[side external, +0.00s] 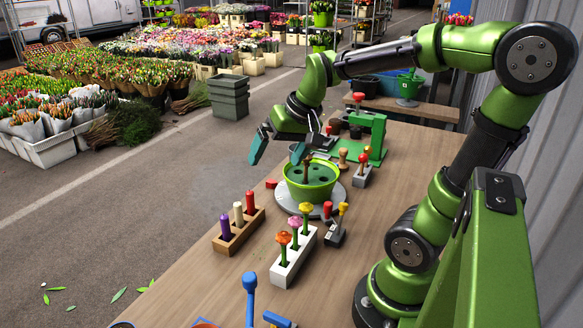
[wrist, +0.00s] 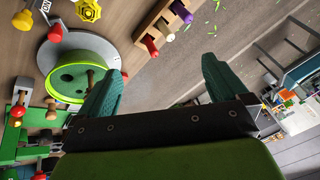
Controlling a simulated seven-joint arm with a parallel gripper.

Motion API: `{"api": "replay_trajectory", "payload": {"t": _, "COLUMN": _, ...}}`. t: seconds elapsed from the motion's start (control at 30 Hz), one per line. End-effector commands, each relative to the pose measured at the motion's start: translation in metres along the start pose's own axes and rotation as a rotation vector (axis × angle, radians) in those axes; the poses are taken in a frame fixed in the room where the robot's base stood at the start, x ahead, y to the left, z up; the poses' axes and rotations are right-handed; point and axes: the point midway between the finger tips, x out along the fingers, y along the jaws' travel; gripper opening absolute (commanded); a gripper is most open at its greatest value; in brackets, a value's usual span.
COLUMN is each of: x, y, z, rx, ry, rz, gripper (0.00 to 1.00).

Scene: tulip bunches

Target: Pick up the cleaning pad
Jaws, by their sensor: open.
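My gripper (side external: 278,151) hangs above the left edge of the wooden table, behind and left of a green pot (side external: 310,188). Its two teal fingers are spread apart with nothing between them. In the wrist view my gripper (wrist: 162,66) also shows open, with grey floor beyond the gap. The green pot (wrist: 80,75) is beside the left finger there, apart from the gap. I cannot make out a cleaning pad for certain in either view. A small red piece (side external: 271,184) lies by the table edge, too small to identify.
The pot stands on a grey round base (side external: 287,203). In front are a wooden block with several pegs (side external: 238,232) and a white block with flower-topped pegs (side external: 291,262). A green stand (side external: 372,140) is behind. A blue tool (side external: 249,292) is at the front.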

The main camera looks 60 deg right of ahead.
Motion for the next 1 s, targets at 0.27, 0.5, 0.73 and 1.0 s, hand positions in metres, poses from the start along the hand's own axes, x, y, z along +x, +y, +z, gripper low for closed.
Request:
{"api": "replay_trajectory", "payload": {"t": 0.27, "x": -0.021, "y": -0.043, "z": 0.098, "rx": -0.185, "ry": 0.066, "rz": -0.153, "gripper": 1.00}}
{"api": "replay_trajectory", "payload": {"t": 0.5, "x": -0.035, "y": -0.056, "z": 0.108, "rx": -0.251, "ry": 0.094, "rz": -0.203, "gripper": 0.72}}
{"api": "replay_trajectory", "payload": {"t": 0.73, "x": -0.035, "y": -0.056, "z": 0.108, "rx": -0.250, "ry": 0.094, "rz": -0.202, "gripper": 0.68}}
{"api": "replay_trajectory", "payload": {"t": 1.0, "x": -0.020, "y": -0.041, "z": 0.095, "rx": -0.175, "ry": 0.060, "rz": -0.143, "gripper": 0.68}}
